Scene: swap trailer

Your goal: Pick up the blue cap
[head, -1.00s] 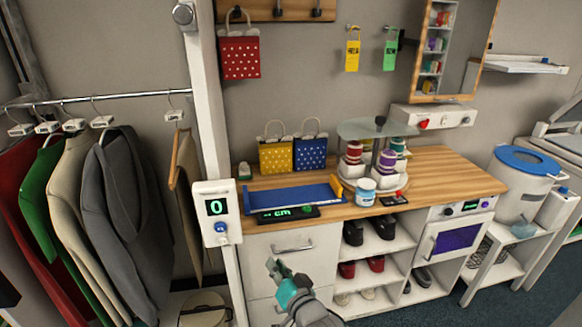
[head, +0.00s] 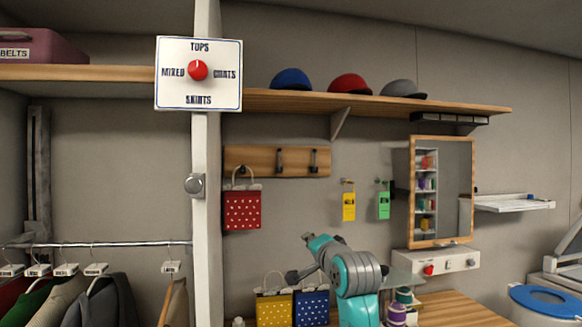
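The blue cap (head: 290,79) sits on the high wooden shelf, left of a red cap (head: 350,84) and a grey cap (head: 403,89). My arm rises from the bottom of the head view in front of the wall.
The wooden shelf (head: 470,106) runs along the wall. A white post with a dial panel (head: 225,88) stands left of the caps. Below the shelf are a hook rail (head: 263,162) with a red bag (head: 241,208), tags, and a mirror (head: 455,185).

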